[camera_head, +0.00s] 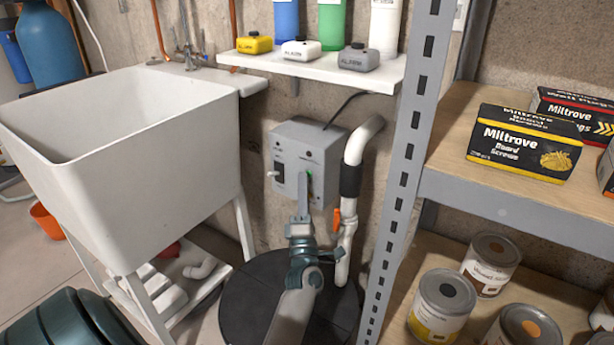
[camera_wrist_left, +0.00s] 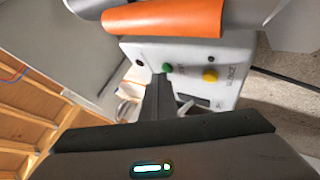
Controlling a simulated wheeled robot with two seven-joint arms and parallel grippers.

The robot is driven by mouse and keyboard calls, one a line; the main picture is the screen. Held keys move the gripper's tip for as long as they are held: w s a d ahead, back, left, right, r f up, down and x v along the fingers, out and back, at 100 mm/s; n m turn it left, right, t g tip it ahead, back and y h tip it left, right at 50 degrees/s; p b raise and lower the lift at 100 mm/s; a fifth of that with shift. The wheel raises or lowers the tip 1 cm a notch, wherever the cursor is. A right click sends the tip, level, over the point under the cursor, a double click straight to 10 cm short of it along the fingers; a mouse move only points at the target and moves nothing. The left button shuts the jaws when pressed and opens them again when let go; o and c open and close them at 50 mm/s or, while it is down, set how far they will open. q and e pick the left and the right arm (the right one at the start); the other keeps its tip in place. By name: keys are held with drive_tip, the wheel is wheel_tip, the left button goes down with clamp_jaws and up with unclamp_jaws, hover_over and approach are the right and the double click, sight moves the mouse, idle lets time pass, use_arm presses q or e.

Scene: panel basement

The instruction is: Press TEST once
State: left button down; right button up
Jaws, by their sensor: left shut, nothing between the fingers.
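A grey control box (camera_head: 290,140) is fixed to the wall between the sink and the shelf rack. In the left wrist view the box (camera_wrist_left: 225,52) shows a green button (camera_wrist_left: 167,68), a yellow button (camera_wrist_left: 210,75) and a dark rocker or slot. The labels are too small to read surely, so I cannot tell which is TEST. My left gripper (camera_head: 304,182) is shut and empty in front of the box, covering part of its face. In the wrist view its fingertips (camera_wrist_left: 159,78) are right beside the green button; whether they touch it I cannot tell. My right gripper is out of view.
A white pipe with an orange handle (camera_head: 337,219) runs just right of the box. A white sink (camera_head: 150,160) stands left. A small shelf (camera_head: 310,69) with bottles and alarm units is above. A metal rack (camera_head: 402,170) with boxes and cans stands right. A dark round lid (camera_head: 240,310) lies below.

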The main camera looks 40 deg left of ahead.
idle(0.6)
use_arm(q)
drive_tip(key=shift+s+d+p, duration=0.1)
drive_tip(key=shift+s+p, duration=0.25)
drive_tip(key=shift+s, duration=0.4)
drive_tip(key=shift+s, duration=0.15)
drive_tip(key=s, duration=0.1)
drive_tip(key=s+p, duration=0.1)
drive_tip(key=s, duration=0.2)
drive_tip(key=shift+s+d+p, duration=0.3)
drive_tip(key=shift+p, duration=0.05)
idle(0.8)
